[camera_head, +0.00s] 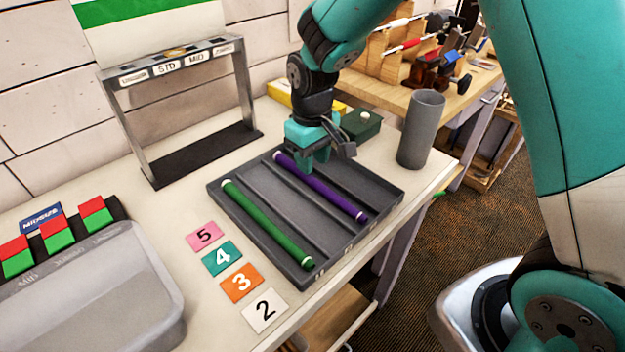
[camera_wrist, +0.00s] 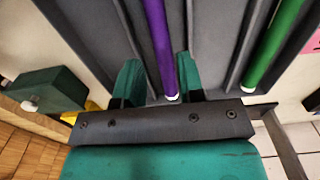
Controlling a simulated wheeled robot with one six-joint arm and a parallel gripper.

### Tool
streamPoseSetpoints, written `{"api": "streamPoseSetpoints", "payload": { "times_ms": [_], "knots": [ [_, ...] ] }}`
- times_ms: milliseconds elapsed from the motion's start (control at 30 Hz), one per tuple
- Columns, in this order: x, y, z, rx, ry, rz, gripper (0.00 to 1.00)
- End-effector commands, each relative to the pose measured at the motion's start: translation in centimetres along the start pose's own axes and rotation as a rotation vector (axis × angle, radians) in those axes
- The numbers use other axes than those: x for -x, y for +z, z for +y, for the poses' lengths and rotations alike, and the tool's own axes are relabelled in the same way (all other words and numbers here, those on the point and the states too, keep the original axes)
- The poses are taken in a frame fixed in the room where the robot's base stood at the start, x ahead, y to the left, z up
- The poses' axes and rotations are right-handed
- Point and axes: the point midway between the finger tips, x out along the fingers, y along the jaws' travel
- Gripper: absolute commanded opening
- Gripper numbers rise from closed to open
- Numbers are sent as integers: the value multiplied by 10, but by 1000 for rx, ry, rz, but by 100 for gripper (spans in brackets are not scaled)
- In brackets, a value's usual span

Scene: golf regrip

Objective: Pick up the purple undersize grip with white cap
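The purple grip with a white cap (camera_head: 325,190) lies in a channel of the dark grey tray (camera_head: 374,179), its white-capped end toward the back. In the wrist view the purple grip (camera_wrist: 157,45) runs between the two teal fingers, with its white cap near the gripper base. My gripper (camera_head: 312,162) is over the capped end of the grip. In the wrist view my gripper (camera_wrist: 158,80) is open, with a gap on each side of the grip. A green grip (camera_head: 265,222) lies in another channel to the left.
A metal gauge frame (camera_head: 178,70) stands at the back left. A grey cylinder (camera_head: 420,130) and a dark green box (camera_head: 361,125) stand behind and right of the tray. A grey bin (camera_head: 90,290) is at the left.

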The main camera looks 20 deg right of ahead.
Motion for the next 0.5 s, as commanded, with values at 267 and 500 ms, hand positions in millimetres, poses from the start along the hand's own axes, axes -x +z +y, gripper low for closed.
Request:
{"api": "streamPoseSetpoints", "payload": {
  "times_ms": [267, 500],
  "knots": [
    [-38, 0, -1, 0, -1, -4, 36],
    [-52, 0, -1, 0, 0, 0, 36]
  ]
}}
